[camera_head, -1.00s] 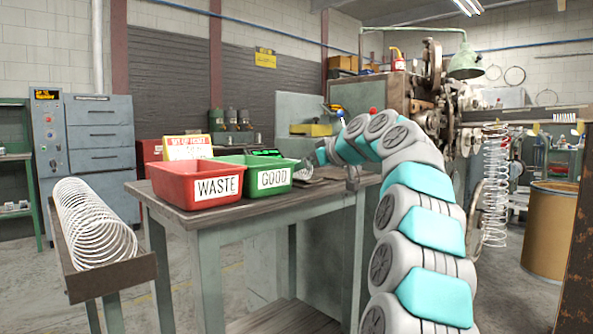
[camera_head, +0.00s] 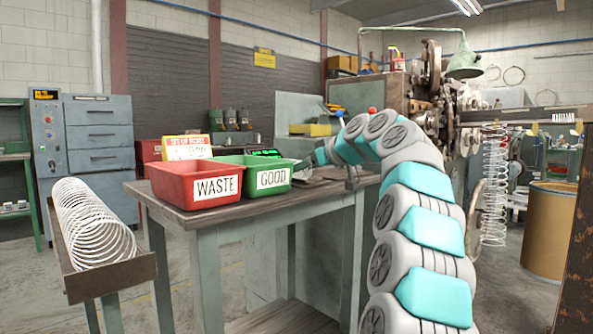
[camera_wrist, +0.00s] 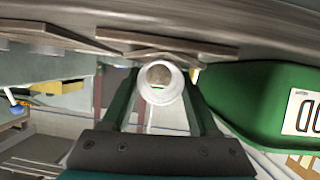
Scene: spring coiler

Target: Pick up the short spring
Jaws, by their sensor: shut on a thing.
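The short spring (camera_wrist: 159,70) shows in the wrist view as a pale white coil seen end-on, between the two dark green fingers. My gripper (camera_wrist: 160,88) is shut on it. In the head view my gripper is low at the worktable, just right of the green GOOD bin (camera_head: 272,180); the spring is small and hard to make out there. In the wrist view the green bin (camera_wrist: 262,92) is close on the right. I cannot tell whether the spring still touches the tabletop.
The red WASTE bin (camera_head: 207,187) stands left of the green bin on the worktable (camera_head: 290,208). A yellow-and-white sign (camera_head: 185,146) is behind them. A long coil (camera_head: 95,222) lies in a trough at left. The coiling machine (camera_head: 425,95) stands behind my arm.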

